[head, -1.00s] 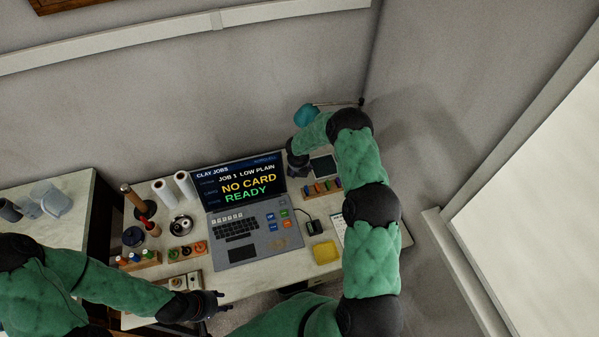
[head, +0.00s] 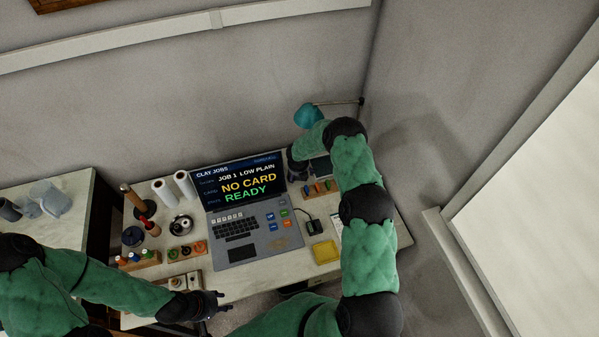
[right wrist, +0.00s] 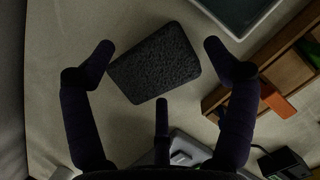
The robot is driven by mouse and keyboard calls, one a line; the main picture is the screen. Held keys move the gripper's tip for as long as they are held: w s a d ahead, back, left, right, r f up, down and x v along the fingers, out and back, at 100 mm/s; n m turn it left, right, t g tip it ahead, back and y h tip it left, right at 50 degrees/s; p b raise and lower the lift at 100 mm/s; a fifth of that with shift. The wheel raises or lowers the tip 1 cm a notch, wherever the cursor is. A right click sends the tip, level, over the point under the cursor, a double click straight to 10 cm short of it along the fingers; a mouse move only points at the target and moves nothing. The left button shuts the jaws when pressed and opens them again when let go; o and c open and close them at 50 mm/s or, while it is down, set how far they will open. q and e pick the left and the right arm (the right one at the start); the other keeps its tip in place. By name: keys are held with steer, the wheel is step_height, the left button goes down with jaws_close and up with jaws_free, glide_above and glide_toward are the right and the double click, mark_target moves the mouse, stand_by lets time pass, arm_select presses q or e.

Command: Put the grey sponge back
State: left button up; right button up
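The grey sponge (right wrist: 155,62) is a dark, rough-textured block lying flat on the table in the right wrist view. My right gripper (right wrist: 158,62) is open above it, with one finger on each side of the sponge. I cannot tell whether the fingers touch it. In the head view the right arm reaches to the back of the table, and the sponge is hidden there. My left gripper (head: 221,300) is by the front edge of the table, away from the sponge. Its fingers are too small to judge.
A laptop (head: 240,230) stands mid-table. A wooden rack (head: 320,189) with coloured pieces and a dark tray (right wrist: 235,8) are close to my right gripper. A teal lamp (head: 307,116) is at the back.

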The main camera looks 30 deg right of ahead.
stand_by(0.3)
steer(key=shift+r, duration=0.55)
steer(key=p+v, duration=0.1)
steer(key=v, duration=1)
steer(key=shift+s, duration=0.2)
steer(key=shift+a, duration=0.1)
stand_by(0.8)
